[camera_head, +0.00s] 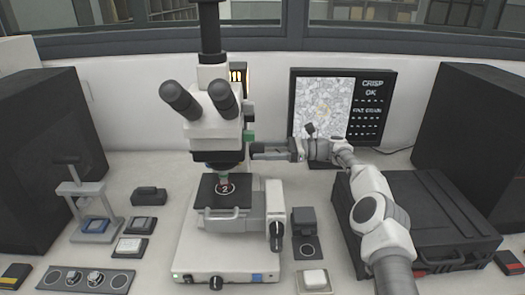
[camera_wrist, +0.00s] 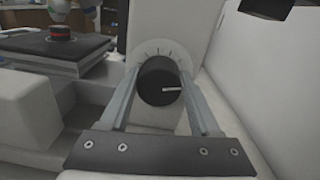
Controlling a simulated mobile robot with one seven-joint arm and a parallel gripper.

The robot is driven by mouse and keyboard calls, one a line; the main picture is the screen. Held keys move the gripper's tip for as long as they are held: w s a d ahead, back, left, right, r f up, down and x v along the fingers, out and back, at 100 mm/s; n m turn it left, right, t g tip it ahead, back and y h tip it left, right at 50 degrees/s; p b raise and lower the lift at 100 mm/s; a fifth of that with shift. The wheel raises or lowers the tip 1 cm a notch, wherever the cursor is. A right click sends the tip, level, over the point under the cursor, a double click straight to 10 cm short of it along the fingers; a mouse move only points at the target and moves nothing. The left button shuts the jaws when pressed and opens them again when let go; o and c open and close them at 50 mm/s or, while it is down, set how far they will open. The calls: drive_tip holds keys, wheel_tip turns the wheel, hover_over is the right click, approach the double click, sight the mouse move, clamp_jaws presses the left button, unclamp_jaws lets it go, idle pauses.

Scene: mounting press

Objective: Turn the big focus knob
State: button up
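The big focus knob (camera_wrist: 155,82) is a black round knob on the white microscope body in the wrist view. A white pointer line on its face points right, almost level. Tick marks on a pale dial (camera_wrist: 158,50) fan out above it. My gripper (camera_wrist: 160,86) has one finger on each side of the knob, with no clear gap seen, so it looks shut on it. In the head view my gripper (camera_head: 262,152) reaches in from the right to the microscope (camera_head: 212,135), at column height behind the stage. The knob cannot be made out there.
A monitor (camera_head: 325,105) reading "CRISP OK" stands behind my arm. A black case (camera_head: 435,205) lies right, under my arm. Smaller dark knobs (camera_head: 275,236) are on the microscope base.

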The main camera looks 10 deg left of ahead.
sight(262, 144)
drive_tip(key=o, duration=0.4)
drive_tip(key=shift+o, duration=0.2)
drive_tip(key=shift+r, duration=0.55)
wheel_tip(262, 144, up, 3)
drive_tip(key=shift+r, duration=0.1)
drive_tip(key=s+d+r, duration=0.1)
drive_tip(key=d+r, duration=0.5)
drive_tip(key=d, duration=0.5)
drive_tip(key=shift+d+r+p, duration=0.35)
drive_tip(key=shift+r+p, duration=0.05)
drive_tip(key=shift+p, duration=0.05)
